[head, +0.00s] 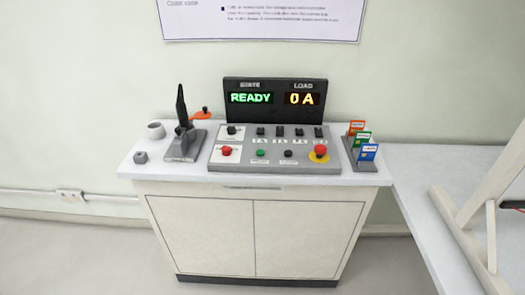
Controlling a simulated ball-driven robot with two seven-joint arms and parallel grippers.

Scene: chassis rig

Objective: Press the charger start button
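A grey control panel (275,165) lies on top of a white cabinet. A small green button (261,153) is in its front row, between a red knob (226,151) on the left and a black button (288,154) on the right. A red mushroom button on a yellow ring (320,152) is at the right end. The labels are too small to read, so I cannot tell which one is marked as charger start. The display (275,98) behind reads READY under STATE and 0 A under LOAD. Neither of my grippers is in view.
Orange, green and blue cards (369,151) stand in a holder on the right. A second table (420,190) with a pale angled frame (492,235) is at the right.

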